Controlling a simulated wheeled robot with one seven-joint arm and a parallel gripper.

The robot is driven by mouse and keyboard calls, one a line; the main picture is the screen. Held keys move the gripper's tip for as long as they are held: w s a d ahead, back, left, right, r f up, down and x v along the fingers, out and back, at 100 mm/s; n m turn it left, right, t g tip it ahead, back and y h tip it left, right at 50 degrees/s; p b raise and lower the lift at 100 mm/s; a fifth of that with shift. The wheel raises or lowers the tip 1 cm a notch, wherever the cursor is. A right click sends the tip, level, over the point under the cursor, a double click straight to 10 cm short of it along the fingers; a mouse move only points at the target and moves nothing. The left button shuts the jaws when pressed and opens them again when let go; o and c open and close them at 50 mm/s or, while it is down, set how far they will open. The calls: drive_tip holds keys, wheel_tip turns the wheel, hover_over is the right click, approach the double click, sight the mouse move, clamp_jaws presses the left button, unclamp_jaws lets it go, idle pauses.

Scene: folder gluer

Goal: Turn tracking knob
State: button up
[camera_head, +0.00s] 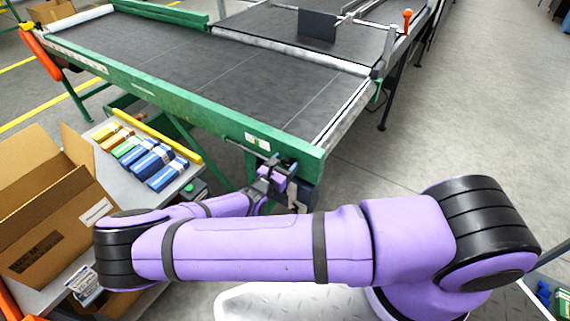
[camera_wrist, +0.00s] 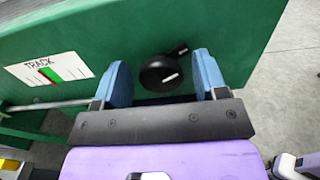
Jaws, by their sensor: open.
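The tracking knob (camera_wrist: 160,73) is a round black knob with a white mark and a small handle pointing to the upper right. It sits on the green side panel (camera_wrist: 205,25) of the conveyor, right of a white TRACK label (camera_wrist: 48,68) with a red and green scale. My gripper (camera_wrist: 165,82) is open, with one blue finger on each side of the knob. The right finger looks close to the handle; I cannot tell whether it touches. In the head view my gripper (camera_head: 275,170) is at the conveyor's near corner, and the knob cannot be made out there.
The conveyor's dark belt (camera_head: 215,75) stretches behind the panel. A grey side table (camera_head: 125,180) with folded cartons (camera_head: 150,160) and an open cardboard box (camera_head: 45,215) stands at the left. The floor (camera_head: 480,110) at the right is clear.

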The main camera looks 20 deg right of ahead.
drive_tip(key=shift+d, duration=0.1)
drive_tip(key=c, duration=0.8)
drive_tip(key=shift+c, duration=0.2)
drive_tip(key=shift+m, duration=2.8)
drive_tip(key=o, duration=0.8)
drive_tip(key=shift+o, duration=0.2)
